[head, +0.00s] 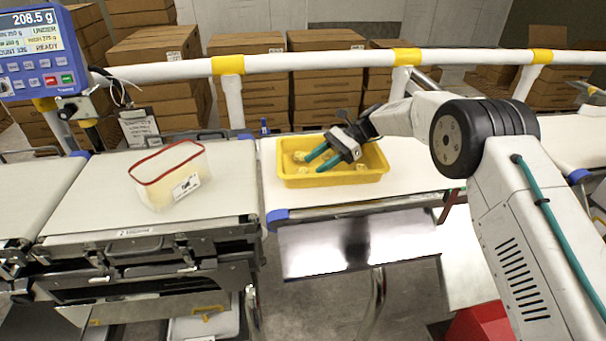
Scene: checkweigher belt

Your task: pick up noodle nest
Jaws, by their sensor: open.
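A yellow tray (330,179) stands on the white belt right of the centre. Several small pale yellow noodle nests lie in it; one nest (300,156) shows at the left, and another (361,167) shows near the right. My gripper (318,162) has teal fingers and reaches into the tray from the right, over its middle. The fingers are apart with nothing seen between them. My gripper and arm hide part of the tray's inside. A clear pack with a red rim (147,168) and pale contents stands on the left weighing belt.
A white rail (320,62) with yellow clamps runs behind the belts. Cardboard boxes (250,95) are stacked beyond it. The belt is clear right of the tray.

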